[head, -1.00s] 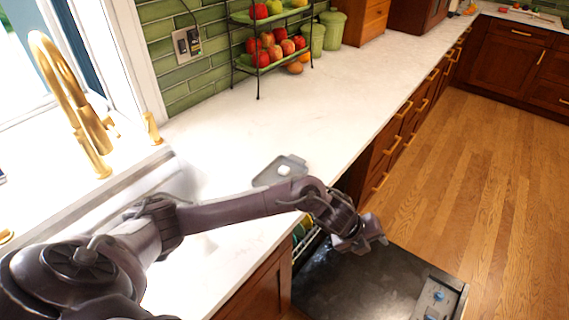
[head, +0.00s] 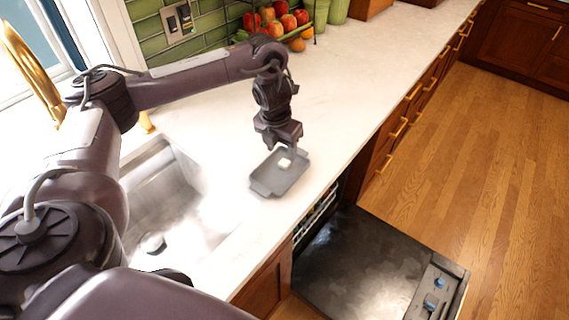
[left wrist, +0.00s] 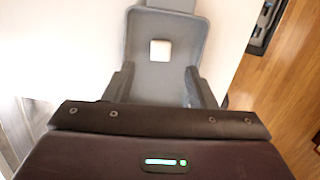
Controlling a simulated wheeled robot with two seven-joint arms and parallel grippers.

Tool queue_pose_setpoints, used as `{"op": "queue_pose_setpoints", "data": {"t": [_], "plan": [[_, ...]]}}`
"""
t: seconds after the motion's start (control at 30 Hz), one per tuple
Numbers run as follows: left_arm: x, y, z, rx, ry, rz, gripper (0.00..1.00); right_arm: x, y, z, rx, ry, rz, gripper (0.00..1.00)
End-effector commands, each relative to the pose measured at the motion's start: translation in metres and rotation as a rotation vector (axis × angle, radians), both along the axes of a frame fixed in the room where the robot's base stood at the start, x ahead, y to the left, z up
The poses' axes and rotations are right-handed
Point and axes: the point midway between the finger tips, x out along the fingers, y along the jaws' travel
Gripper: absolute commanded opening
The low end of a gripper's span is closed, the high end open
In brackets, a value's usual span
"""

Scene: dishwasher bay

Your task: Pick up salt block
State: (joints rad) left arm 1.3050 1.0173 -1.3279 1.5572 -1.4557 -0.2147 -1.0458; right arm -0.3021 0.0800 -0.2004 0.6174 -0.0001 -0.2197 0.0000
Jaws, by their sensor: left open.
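The salt block (head: 284,163) is a small white block lying on a grey tray (head: 268,184) on the white counter. My left gripper (head: 289,150) points down just above the tray, close to the block in the head view. In the left wrist view the salt block (left wrist: 160,50) lies on the tray (left wrist: 160,86), ahead of and between the two spread fingers of my left gripper (left wrist: 158,88). The fingers are open, with nothing between their tips. I cannot tell the exact height of the fingertips above the tray. My right gripper is not in view.
A sink (head: 158,200) lies left of the tray. The open dishwasher door (head: 365,265) is below the counter's front edge. A fruit rack (head: 318,20) stands at the back by the green tiled wall. The counter right of the tray is clear.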

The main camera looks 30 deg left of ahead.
Motion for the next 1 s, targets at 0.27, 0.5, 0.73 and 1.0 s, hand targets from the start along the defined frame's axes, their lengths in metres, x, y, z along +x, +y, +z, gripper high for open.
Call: {"op": "queue_pose_setpoints", "data": {"t": [0.27, 0.5, 0.73, 1.0], "plan": [[0.006, -0.002, -0.037, 0.0, 0.002, 0.004, 0.51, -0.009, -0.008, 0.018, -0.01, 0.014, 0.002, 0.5], [0.009, -0.002, -0.051, 0.0, -0.002, 0.003, 0.51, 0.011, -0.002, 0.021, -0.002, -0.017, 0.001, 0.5], [0.009, -0.002, -0.051, 0.0, -0.002, 0.003, 0.38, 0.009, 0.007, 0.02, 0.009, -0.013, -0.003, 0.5], [0.008, -0.002, -0.05, 0.0, -0.002, 0.003, 0.03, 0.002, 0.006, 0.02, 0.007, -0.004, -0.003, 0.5]]}}
